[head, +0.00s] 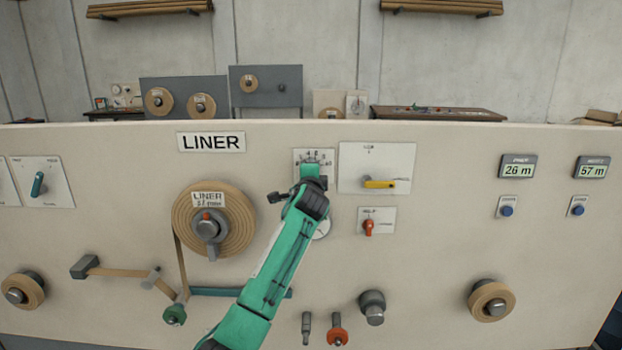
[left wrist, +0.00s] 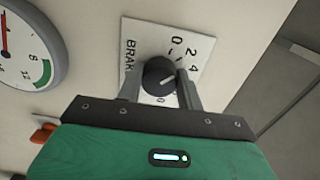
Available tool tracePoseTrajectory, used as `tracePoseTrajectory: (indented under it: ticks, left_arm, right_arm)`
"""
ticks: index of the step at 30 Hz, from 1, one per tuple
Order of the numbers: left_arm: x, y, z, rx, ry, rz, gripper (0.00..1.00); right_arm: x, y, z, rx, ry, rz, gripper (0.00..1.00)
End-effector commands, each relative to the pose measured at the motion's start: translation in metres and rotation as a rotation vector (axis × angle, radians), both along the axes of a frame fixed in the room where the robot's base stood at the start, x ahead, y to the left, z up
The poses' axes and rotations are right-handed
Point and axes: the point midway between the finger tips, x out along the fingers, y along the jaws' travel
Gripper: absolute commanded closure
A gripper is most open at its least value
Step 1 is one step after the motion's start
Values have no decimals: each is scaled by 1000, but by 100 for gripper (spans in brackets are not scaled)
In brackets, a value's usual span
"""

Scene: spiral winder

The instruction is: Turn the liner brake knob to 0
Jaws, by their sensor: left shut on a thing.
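The liner brake knob (left wrist: 158,73) is a round black knob with a white pointer line, on a white plate (left wrist: 137,30) lettered "BRAK" with a number scale. In the left wrist view the 0 is at the plate's upper part, and the pointer line slants toward the right finger, not at that 0. My left gripper (left wrist: 161,80) is shut on the knob, one finger on each side. In the head view the brake plate (head: 314,155) shows above my left gripper (head: 311,180), which hides the knob. My right gripper is not in view.
A round gauge (left wrist: 15,45) with a red needle is beside the plate, mostly hidden by my arm in the head view. A yellow-handled switch (head: 380,184) and a red knob (head: 368,227) are close on the right. The liner roll (head: 235,235) is on the left.

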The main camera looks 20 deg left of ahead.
Motion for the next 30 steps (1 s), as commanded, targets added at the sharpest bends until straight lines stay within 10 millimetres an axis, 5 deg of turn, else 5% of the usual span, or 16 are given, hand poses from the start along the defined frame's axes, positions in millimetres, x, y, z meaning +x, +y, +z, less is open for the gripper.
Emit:
tracePoseTrajectory:
  ticks: [15, 30]
  left_arm:
    - [0, 0, -5, -384, -108, 1, 86]
    - [0, -1, -5, -496, -138, 1, 86]
  right_arm:
    - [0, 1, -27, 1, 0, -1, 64]
    - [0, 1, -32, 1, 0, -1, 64]
